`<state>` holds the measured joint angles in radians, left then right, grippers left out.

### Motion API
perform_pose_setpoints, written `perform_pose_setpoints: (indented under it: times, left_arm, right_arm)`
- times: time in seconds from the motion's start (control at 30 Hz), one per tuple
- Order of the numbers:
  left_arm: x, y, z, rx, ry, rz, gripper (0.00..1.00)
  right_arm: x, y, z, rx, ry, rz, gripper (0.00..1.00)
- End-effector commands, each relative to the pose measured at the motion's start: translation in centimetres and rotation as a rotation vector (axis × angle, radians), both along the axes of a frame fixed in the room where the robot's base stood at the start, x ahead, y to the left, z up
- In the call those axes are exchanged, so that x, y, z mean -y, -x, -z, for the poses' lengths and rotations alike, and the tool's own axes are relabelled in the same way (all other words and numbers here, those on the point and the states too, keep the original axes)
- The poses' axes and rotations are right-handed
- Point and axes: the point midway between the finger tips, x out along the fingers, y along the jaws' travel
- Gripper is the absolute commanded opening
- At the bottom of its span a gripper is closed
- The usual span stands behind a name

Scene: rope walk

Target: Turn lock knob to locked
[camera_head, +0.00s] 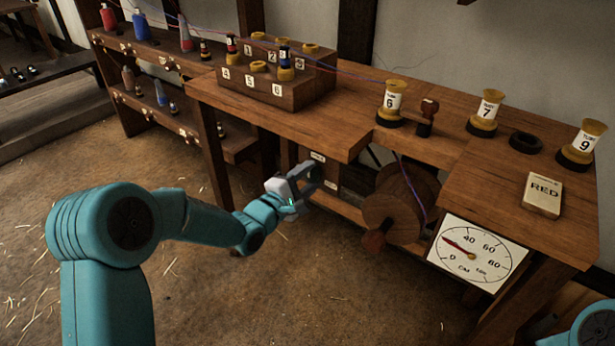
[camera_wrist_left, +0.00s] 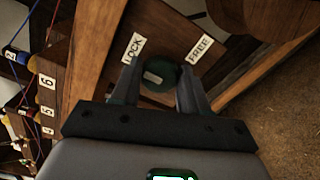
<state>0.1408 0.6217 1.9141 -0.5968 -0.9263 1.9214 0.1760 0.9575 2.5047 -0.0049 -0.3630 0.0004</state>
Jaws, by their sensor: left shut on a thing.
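The dark green round lock knob (camera_wrist_left: 163,76) sits on a wooden panel between my left gripper's fingers in the left wrist view. A short pale mark shows on its face, left of centre, on the side nearer the LOCK label (camera_wrist_left: 132,48). The FREE label (camera_wrist_left: 200,48) is at the upper right. My left gripper (camera_wrist_left: 160,88) is shut on the knob. In the head view, my left gripper (camera_head: 308,186) reaches under the bench front, and its fingers largely hide the knob. My right gripper is out of view; only part of that arm shows at the bottom right.
A wooden bench (camera_head: 480,165) overhangs the panel. A wooden reel (camera_head: 400,203) and a dial gauge (camera_head: 476,252) are right of my left gripper. Labelled spools, including spool 6 (camera_head: 391,103), stand on top. The straw-strewn floor (camera_head: 200,285) is open at the front.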

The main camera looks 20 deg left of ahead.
Motion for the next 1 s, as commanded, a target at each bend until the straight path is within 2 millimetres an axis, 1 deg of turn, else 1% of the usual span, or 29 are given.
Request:
perform_pose_setpoints:
  times: [0.47,0.5,0.53,0.87,0.97,1.0]
  left_arm:
    - [0.0,0.0,0.0,-0.005,0.012,0.000,0.14]
    - [0.0,0.0,0.0,-0.005,0.012,0.000,0.57]
    - [0.0,0.0,0.0,-0.005,0.012,0.000,0.67]
    - [-0.1,0.2,0.0,-0.004,0.011,0.000,0.68]
    - [-0.5,1.1,-0.1,-0.004,0.011,-0.001,0.68]
    - [-0.8,1.8,-0.1,-0.006,0.012,-0.002,0.68]
  right_arm:
    - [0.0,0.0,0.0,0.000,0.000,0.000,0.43]
    - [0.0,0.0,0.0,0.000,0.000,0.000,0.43]
    - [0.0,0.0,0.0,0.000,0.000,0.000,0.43]
    - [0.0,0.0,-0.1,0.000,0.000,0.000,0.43]
    - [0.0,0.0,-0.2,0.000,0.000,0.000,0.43]
    - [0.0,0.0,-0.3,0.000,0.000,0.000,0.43]
